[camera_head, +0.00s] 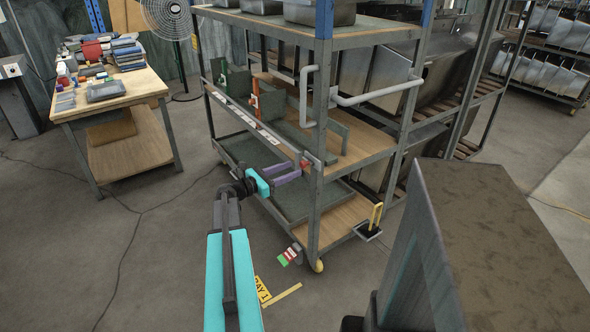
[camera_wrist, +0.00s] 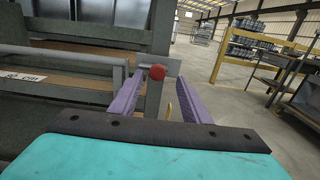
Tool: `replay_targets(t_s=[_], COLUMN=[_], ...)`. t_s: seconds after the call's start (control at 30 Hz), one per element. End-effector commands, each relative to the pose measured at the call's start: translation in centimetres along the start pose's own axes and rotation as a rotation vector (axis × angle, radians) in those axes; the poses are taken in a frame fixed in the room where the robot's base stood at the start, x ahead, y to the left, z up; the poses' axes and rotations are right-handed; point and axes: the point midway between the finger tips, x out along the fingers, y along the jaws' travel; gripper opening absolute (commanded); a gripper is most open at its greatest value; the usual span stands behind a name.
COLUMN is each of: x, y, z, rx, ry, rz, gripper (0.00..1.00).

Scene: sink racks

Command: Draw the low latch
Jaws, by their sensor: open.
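A red knob (camera_wrist: 157,72) sits at the end of a grey horizontal bar (camera_wrist: 75,56) on the rack in the wrist view. A small red part (camera_head: 304,163) shows at the matching spot by the rack's near corner post in the head view. My gripper (camera_head: 296,170) has purple fingers and is open, reaching to the middle level of the rack. In the wrist view my gripper (camera_wrist: 160,80) has one finger on each side of the knob, with gaps visible. Whether the knob lies between the fingertips or beyond them is hard to tell.
The rack (camera_head: 318,200) has several shelves, with a labelled rail (camera_head: 262,124) along its front. White bent pipes (camera_head: 375,94) jut from its side. A yellow handle (camera_head: 377,214) stands low at the right. A worktable (camera_head: 110,100) stands left. Floor (camera_head: 150,240) left of the arm is clear.

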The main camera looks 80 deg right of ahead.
Motion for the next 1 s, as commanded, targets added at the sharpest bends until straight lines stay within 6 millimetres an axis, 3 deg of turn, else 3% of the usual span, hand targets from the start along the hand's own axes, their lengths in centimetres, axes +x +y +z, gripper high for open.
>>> replay_targets(t_s=[0.5, 0.7, 1.0], x=[-8.1, -9.6, -9.8], y=[-0.1, -0.1, -0.1], z=[-0.1, -0.1, -0.1], rx=[-0.001, -0.001, -0.001], ry=[0.001, 0.001, 0.001], rz=[0.001, -0.001, -0.002], gripper=[0.43, 0.43, 0.43])
